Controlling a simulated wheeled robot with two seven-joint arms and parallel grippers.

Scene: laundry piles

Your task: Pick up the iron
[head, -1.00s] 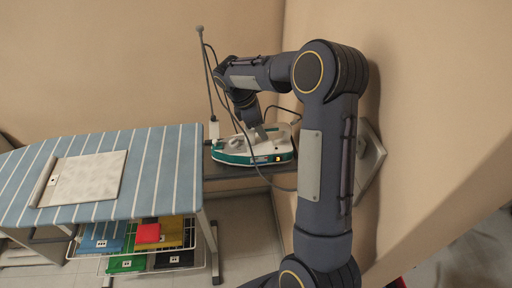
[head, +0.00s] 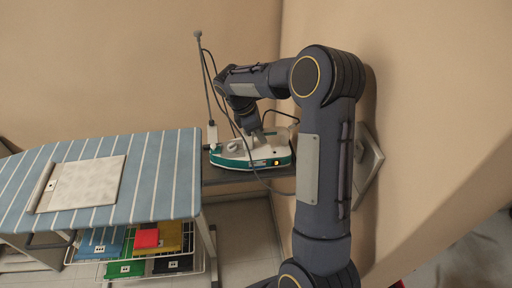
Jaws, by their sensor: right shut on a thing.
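The iron (head: 250,153), white and teal with a small orange light, sits on a grey shelf (head: 225,177) at the right end of the ironing board. My right arm reaches over from the right, and my right gripper (head: 256,134) points down at the top of the iron. It is shut on the iron, though its fingertips are mostly hidden by the iron's body. A dark cord runs around the iron and up to a thin upright rod (head: 206,85). My left gripper is not in view.
A beige wall stands close behind and right of my arm.

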